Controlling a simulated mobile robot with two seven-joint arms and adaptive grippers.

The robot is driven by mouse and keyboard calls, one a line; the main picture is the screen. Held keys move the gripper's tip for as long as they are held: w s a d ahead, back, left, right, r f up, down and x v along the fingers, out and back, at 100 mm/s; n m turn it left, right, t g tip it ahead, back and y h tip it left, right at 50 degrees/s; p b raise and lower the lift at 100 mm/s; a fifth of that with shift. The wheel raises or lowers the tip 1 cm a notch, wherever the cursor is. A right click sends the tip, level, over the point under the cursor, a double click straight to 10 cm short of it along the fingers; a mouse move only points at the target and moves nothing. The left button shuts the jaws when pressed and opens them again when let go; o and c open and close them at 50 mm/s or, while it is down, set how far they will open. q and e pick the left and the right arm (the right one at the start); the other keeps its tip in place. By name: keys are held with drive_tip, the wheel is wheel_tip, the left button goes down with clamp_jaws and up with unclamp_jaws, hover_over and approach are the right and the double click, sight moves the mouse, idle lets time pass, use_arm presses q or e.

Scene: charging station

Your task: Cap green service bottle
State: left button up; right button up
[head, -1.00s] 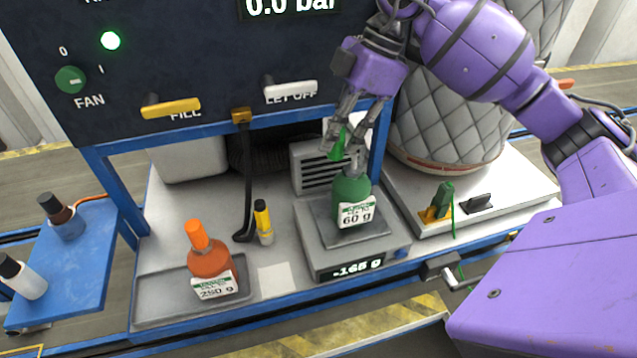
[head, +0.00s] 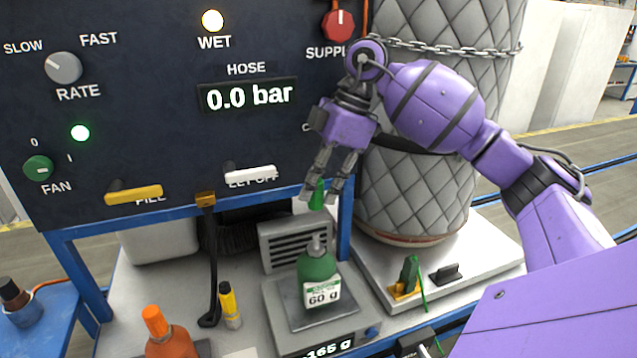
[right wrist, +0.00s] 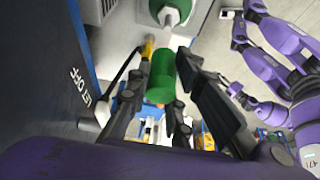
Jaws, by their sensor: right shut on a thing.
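The green service bottle (head: 318,268), labelled 60 g, stands upright on the scale (head: 345,308). Its pale pointed nozzle is bare. My right gripper (head: 318,196) is above the bottle, shut on a small green cap (head: 317,194). A visible gap separates the cap from the nozzle. In the right wrist view the green cap (right wrist: 161,75) lies between the fingers, and the bottle (right wrist: 176,10) with its nozzle shows at the top edge. My left gripper is out of view.
An orange bottle (head: 168,338) stands at front left, with a yellow marker-like item (head: 229,305) near it. The dark panel (head: 120,130) with yellow and white levers rises behind. A quilted cylinder (head: 415,190) stands behind my right arm, and a green clip (head: 409,272) lies right of the scale.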

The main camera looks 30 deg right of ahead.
sight(318, 208)
drive_tip(key=shift+f+b, duration=0.3)
drive_tip(key=shift+f, duration=2.45)
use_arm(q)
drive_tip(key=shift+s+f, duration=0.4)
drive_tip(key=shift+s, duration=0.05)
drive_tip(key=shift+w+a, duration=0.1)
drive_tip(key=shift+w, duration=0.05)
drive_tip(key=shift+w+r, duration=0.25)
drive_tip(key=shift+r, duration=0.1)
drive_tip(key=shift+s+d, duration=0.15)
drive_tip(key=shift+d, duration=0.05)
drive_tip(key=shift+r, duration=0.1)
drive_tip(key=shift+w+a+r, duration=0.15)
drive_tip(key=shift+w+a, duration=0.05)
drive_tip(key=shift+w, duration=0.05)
